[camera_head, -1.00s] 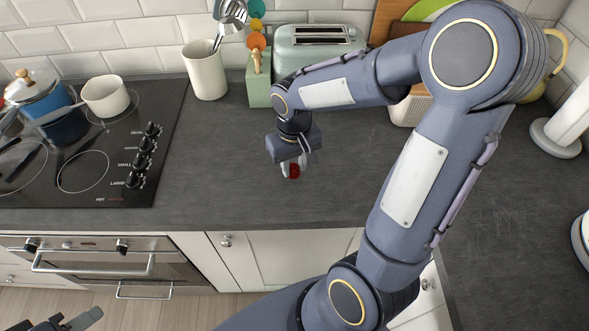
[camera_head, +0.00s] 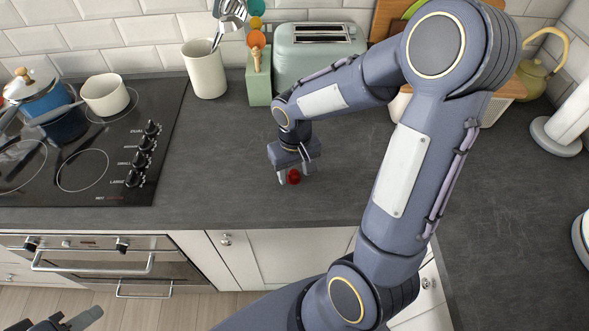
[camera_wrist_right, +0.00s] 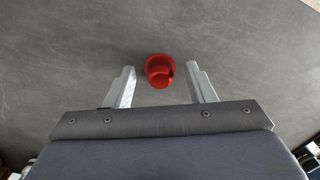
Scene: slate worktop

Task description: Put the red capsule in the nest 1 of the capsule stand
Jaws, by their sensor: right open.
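The red capsule (camera_head: 294,177) is on the dark worktop, partly hidden by my right gripper (camera_head: 293,181) in the head view. In the right wrist view the capsule (camera_wrist_right: 158,70) is a small, cup-like red piece lying between the two fingertips, with a gap on each side. The right gripper (camera_wrist_right: 160,72) is open around it and not closed on it. My left gripper (camera_head: 62,322) shows only in part at the bottom left corner, and its jaws cannot be made out. I cannot see the capsule stand in these frames; my right arm covers part of the worktop.
A toaster (camera_head: 318,50), a green utensil block (camera_head: 259,80) and a white crock (camera_head: 205,68) stand along the back wall. A hob (camera_head: 95,165) with pots is at left. A paper towel holder (camera_head: 557,140) is at right. The worktop (camera_head: 215,150) left of my gripper is clear.

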